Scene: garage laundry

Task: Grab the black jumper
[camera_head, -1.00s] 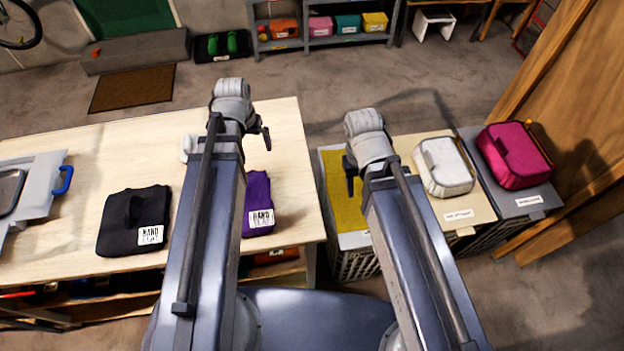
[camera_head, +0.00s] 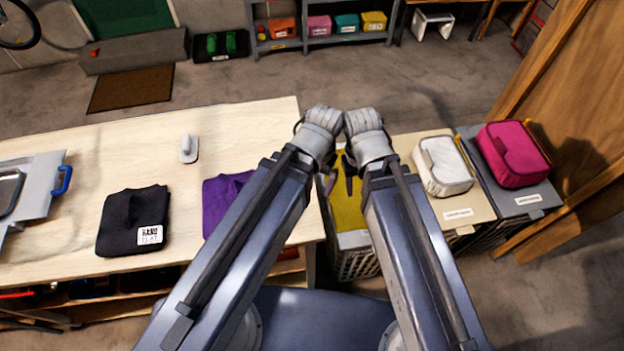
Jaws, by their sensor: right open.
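The black jumper (camera_head: 134,221) lies folded flat on the left part of the pale wooden table, with a white label at its lower right corner. A purple folded garment (camera_head: 222,197) lies to its right, partly hidden by my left arm. My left gripper (camera_head: 329,184) is past the table's right edge, well to the right of the jumper. Its fingers are mostly hidden under the wrist. My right gripper (camera_head: 349,173) is open beside it, over the yellow-topped crate. Nothing shows in it. Neither gripper touches the jumper.
The wooden table (camera_head: 90,160) has bare room around the jumper. A white iron-like object (camera_head: 188,148) stands behind the purple garment. A grey board with a blue handle (camera_head: 62,181) lies at the left. Crates with a white bag (camera_head: 443,166) and pink bag (camera_head: 513,155) stand right.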

